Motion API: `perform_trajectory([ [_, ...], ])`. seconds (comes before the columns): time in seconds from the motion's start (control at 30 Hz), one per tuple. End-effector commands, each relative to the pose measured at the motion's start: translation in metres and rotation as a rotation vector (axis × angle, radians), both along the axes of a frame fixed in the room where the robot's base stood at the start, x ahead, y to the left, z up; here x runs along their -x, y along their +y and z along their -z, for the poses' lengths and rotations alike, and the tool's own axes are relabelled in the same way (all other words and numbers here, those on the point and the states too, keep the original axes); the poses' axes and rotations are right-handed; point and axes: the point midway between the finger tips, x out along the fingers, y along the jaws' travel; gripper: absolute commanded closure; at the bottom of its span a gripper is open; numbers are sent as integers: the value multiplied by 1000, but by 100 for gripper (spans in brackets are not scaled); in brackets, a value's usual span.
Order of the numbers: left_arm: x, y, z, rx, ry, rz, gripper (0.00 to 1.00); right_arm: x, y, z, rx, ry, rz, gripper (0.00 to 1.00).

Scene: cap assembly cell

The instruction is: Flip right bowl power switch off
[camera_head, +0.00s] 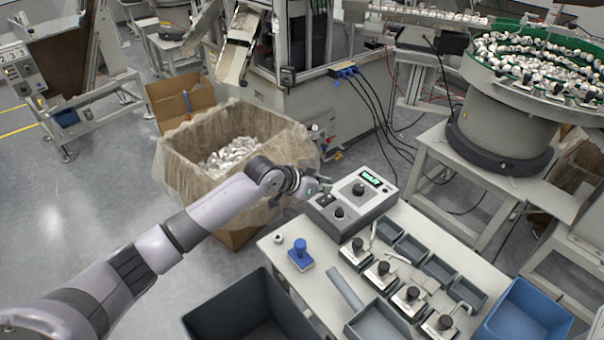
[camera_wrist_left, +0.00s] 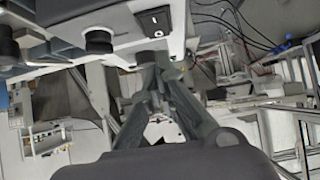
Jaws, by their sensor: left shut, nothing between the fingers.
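The grey bowl control box (camera_head: 362,208) with a lit green display and black knobs stands at the back left of the white table. In the left wrist view, a black rocker power switch (camera_wrist_left: 155,21) shows on the box's pale face; its on or off position is too small to tell. My left gripper (camera_head: 318,188) is at the left end of the box, close to the switch side. In the wrist view its dark fingers (camera_wrist_left: 155,66) come together just below the switch, shut and empty. I cannot tell whether they touch the box. My right gripper is not in view.
The white table (camera_head: 322,262) holds a blue-handled stamp (camera_head: 300,253), several small fixtures and grey trays. A feeder bowl (camera_head: 478,70) full of caps stands at the back right. A blue bin (camera_head: 522,312) is front right.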

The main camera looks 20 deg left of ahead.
Motion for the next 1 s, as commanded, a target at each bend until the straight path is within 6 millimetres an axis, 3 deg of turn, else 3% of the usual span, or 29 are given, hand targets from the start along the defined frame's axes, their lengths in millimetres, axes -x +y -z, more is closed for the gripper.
perform_trajectory([
  [0.03, 0, -1, -19, 1, 0, -1, 100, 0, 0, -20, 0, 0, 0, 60],
  [0.1, 11, 7, -17, -2, -2, 0, 100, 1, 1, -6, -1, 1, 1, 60],
  [0.5, 59, 39, -63, -2, -2, 0, 100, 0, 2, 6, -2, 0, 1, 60],
  [1.0, 65, 42, -70, 1, -1, -1, 100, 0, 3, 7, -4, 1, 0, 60],
])
